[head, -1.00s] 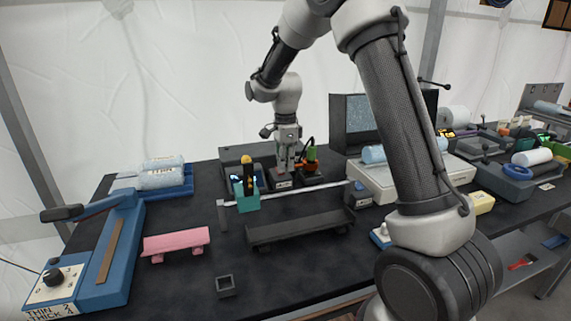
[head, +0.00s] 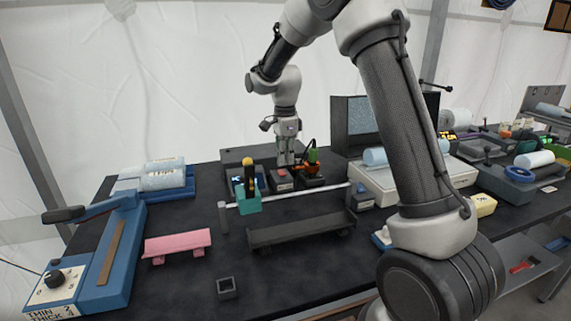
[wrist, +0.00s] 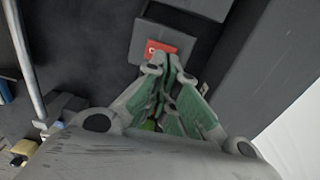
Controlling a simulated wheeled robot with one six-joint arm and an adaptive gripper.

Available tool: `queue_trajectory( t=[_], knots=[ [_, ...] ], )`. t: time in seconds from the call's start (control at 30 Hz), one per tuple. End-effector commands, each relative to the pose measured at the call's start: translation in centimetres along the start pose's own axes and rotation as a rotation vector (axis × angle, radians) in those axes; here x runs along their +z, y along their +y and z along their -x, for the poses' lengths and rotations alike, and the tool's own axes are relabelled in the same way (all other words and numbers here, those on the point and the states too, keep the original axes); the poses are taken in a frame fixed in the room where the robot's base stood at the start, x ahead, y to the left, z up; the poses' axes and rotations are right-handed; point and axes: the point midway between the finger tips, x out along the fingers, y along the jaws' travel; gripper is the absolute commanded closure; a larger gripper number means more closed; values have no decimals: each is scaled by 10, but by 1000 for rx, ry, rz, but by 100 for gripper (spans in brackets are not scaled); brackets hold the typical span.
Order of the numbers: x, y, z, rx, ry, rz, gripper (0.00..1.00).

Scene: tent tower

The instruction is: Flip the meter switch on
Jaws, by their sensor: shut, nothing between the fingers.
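The switch is a red rocker on a small grey box (head: 281,182) toward the back of the black table, with a pale label on its front. The red rocker also shows in the wrist view (wrist: 158,47), just beyond my fingertips and partly covered by them. My gripper (head: 286,164) points down above the back of this box, its fingers shut and empty. It appears slightly apart from the rocker, though the exact gap is hard to judge. I cannot tell which way the rocker is tipped.
A teal holder (head: 247,201) with a yellow-topped tool stands left of the switch box, by a pale rail. A dark screen (head: 352,122) and white scale-like unit stand farther right. A dark trolley-like tray (head: 300,232) lies in front.

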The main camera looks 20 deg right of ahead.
Motion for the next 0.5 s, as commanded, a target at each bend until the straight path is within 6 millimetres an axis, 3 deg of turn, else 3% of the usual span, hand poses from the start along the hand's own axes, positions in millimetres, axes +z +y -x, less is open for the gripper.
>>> queue_trajectory(
  t=[0.3,0.5],
  knots=[
    [0,-1,68,-4,-1,0,100],
    [0,0,93,-2,0,0,100]
  ],
)
